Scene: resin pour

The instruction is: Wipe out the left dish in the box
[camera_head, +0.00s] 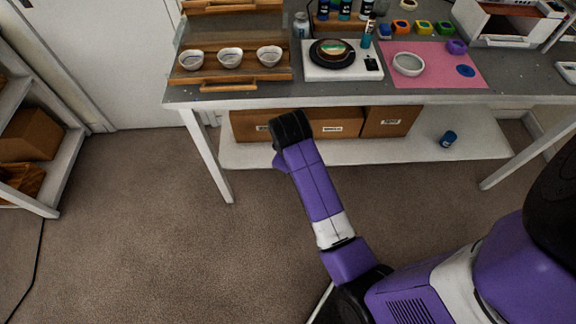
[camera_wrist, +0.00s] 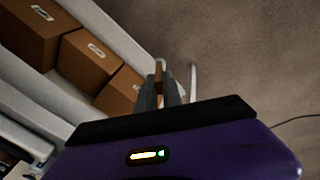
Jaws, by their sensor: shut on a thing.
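Three small white dishes stand in a row on a low wooden box or tray (camera_head: 245,78) at the back left of the table. The left dish (camera_head: 191,60) is at the left end of the row; its inside is too small to tell. My gripper shows in the wrist view (camera_wrist: 160,92), with its grey fingers shut on a thin tan piece (camera_wrist: 159,68). Most of that piece is hidden, so I cannot tell what it is. In the head view my dark wrist is in front of the table and below its top, and the fingertips are hidden.
The grey table (camera_head: 350,96) holds a white scale (camera_head: 318,73) with a black dish, a pink mat (camera_head: 435,75) with a white bowl (camera_head: 408,64), and several paint pots.

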